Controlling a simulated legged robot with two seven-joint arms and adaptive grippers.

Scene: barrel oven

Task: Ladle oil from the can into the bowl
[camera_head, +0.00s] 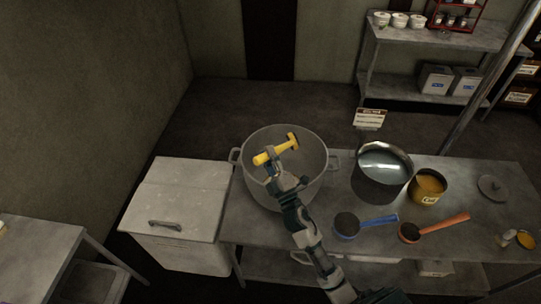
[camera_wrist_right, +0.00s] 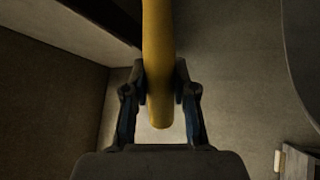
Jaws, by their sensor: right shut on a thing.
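My right gripper (camera_head: 279,168) is shut on a yellow-handled tool (camera_head: 266,156) and holds it above the big grey pot. In the right wrist view the yellow handle (camera_wrist_right: 158,45) runs between the two fingers; the tool's far end is out of that view. The yellow can (camera_head: 427,196), with a dark label and orange-yellow contents, stands on the table to the right. A shiny metal bowl or pot (camera_head: 382,185) with clear-looking contents stands between the big pot and the can. My left gripper is not in view.
The big pot (camera_head: 257,188) stands on the metal table (camera_head: 470,240). A blue-handled scoop (camera_head: 378,220) and an orange-handled scoop (camera_head: 445,224) lie in front. A lid (camera_head: 492,187) lies at the right. A white chest (camera_head: 180,205) stands left; shelves (camera_head: 440,33) stand behind.

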